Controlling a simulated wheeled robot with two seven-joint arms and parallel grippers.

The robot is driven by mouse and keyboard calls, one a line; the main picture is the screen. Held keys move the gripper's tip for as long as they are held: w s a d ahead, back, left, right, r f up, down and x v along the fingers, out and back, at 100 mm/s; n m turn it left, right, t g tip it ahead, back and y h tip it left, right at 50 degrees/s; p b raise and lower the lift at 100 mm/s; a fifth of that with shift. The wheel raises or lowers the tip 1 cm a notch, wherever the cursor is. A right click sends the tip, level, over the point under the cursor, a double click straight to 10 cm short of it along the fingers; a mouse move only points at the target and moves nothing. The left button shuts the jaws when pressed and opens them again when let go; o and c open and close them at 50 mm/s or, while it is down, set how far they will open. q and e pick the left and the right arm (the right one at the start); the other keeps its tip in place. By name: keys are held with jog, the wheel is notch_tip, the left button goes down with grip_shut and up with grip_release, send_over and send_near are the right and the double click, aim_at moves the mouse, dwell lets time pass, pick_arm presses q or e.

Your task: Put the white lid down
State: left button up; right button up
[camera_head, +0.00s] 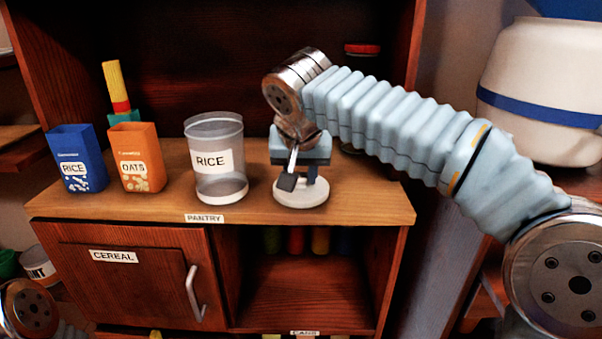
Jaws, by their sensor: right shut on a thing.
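The white lid (300,196) is a flat round disc at the wooden counter, right of the clear container. My right gripper (299,180) points down over the lid and is shut on its top part, which the fingers partly hide. The lid looks level and at or very near the counter top; I cannot tell if it touches. The clear container labelled RICE (222,181) stands upright and open just left of the lid, apart from it. My left gripper is out of view; only part of my left arm shows at the lower left.
A blue RICE box (76,170) and an orange OATS box (140,170) stand on the counter (360,198) at the left. Stacked colored blocks (118,90) are behind them. A red-topped jar (362,50) is behind my right arm. A closed CEREAL door (125,282) is below.

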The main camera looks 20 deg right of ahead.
jog(key=shift+f, duration=0.15)
jog(key=o, duration=1)
jog(key=shift+r, duration=0.35)
jog(key=p+v, duration=0.2)
jog(key=v, duration=0.9)
jog(key=shift+s+r, duration=0.25)
jog(key=shift+r, duration=0.1)
